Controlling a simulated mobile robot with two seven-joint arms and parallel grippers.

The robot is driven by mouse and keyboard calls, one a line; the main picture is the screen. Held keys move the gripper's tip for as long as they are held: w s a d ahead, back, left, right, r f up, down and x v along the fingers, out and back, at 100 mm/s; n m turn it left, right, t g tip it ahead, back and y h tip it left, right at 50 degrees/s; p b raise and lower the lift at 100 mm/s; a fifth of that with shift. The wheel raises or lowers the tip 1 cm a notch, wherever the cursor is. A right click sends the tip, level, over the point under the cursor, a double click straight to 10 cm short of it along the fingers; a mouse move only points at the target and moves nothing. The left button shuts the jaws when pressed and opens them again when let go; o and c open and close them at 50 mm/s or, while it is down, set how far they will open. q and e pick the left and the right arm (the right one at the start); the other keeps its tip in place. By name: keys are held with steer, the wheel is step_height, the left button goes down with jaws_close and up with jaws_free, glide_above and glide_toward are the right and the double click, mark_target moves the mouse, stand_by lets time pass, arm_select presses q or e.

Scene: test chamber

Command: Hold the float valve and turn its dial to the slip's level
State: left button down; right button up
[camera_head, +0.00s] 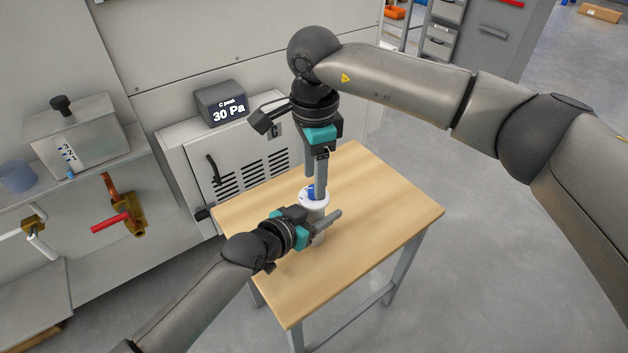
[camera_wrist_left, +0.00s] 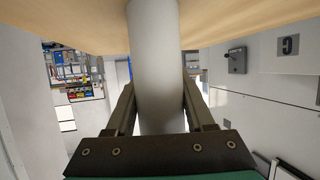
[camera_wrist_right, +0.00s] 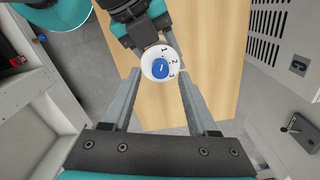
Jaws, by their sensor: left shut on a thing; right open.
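The float valve is a pale upright cylinder (camera_wrist_left: 155,60) on the wooden table, with a white top face. My left gripper (camera_head: 322,222) is shut around its body from the side. Its blue dial (camera_wrist_right: 160,69) sits in the middle of the top face, with the numbers 1, 2 and 3 along one side. A small white mark shows on the dial, but I cannot tell exactly which number it points to. My right gripper (camera_head: 316,187) points down over the valve, open, its fingers on either side of the dial in the right wrist view. I cannot make out a slip.
The wooden table (camera_head: 390,210) is otherwise bare. Behind it a vented cabinet carries a display (camera_head: 222,103) reading "C peak 30 Pa". At the left, a shelf holds a tank (camera_head: 75,135) and a blue cup (camera_head: 17,176), with a red-handled brass valve (camera_head: 122,215) below.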

steer(key=shift+f, duration=1)
jaws_close()
